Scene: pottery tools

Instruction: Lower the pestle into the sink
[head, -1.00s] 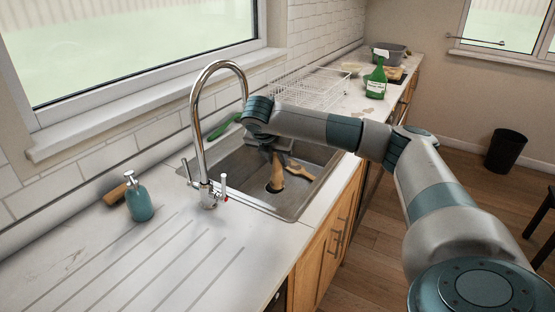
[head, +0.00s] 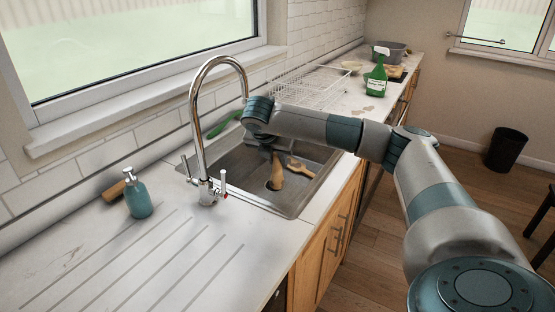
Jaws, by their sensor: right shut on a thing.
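The steel sink (head: 233,165) is set in the counter behind the tap. My right gripper (head: 272,152) is over the basin, pointing down, mostly hidden under my own wrist. It is shut on the pestle (head: 277,175), a light wooden piece that hangs roughly upright inside the basin, below the rim. The pestle's lower end is near the dark drain; I cannot tell whether it touches the sink floor. My left gripper is not in view.
Another wooden tool (head: 300,167) lies in the sink, just right of the pestle. The tall chrome tap (head: 197,120) arches at the near left. A teal soap bottle (head: 138,197), a wire rack (head: 315,87) and a green bottle (head: 376,76) stand on the counter.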

